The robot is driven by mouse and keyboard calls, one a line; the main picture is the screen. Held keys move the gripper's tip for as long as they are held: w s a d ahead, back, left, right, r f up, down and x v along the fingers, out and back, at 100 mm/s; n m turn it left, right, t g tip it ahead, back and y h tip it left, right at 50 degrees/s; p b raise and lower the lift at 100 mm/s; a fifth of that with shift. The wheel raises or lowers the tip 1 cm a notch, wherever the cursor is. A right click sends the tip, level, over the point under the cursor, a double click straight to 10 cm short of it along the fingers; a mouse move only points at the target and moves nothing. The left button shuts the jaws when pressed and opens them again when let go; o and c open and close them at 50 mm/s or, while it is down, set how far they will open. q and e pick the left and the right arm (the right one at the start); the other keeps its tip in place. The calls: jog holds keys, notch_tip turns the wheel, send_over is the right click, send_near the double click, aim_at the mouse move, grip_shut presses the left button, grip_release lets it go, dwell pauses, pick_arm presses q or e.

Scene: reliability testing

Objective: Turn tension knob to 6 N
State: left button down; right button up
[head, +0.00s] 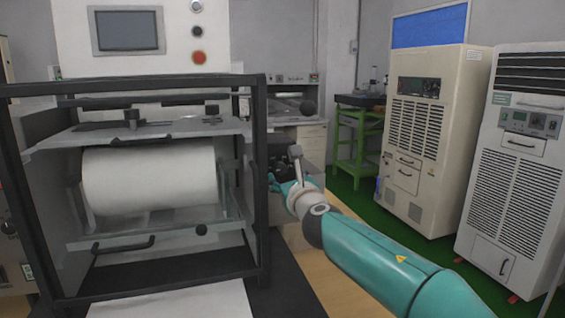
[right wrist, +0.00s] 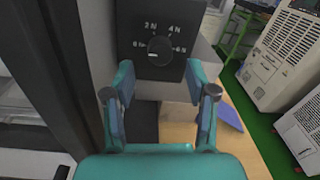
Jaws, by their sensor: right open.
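The tension knob (right wrist: 160,51) is a round black dial on a black panel (right wrist: 125,20) marked 0, 2, 4 and 6 N. Its white mark sits at the left, on the side of the 0 N label. My right gripper (right wrist: 158,82) is open, with its two teal fingers apart below the knob in the right wrist view. Nothing is between the fingers, and they do not appear to touch the knob. In the head view the right gripper (head: 281,180) is at the machine's right side, where the knob's face cannot be made out. My left gripper is not in view.
The machine's dark frame (head: 257,190) stands just left of the right gripper, with a white roll (head: 150,178) inside. Tall cabinets (head: 425,140) and a green stand (head: 352,140) are farther right. Wooden surface (head: 335,265) shows below the arm.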

aim_at(281, 171)
jog(key=shift+r+p+x, duration=0.2)
jog(key=shift+p+x, duration=0.5)
jog(key=shift+x, duration=0.55)
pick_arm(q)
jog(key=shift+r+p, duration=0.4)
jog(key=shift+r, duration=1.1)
pick_arm(e)
jog(key=shift+w+a+f, duration=0.2)
jog(key=shift+w, duration=0.45)
grip_shut()
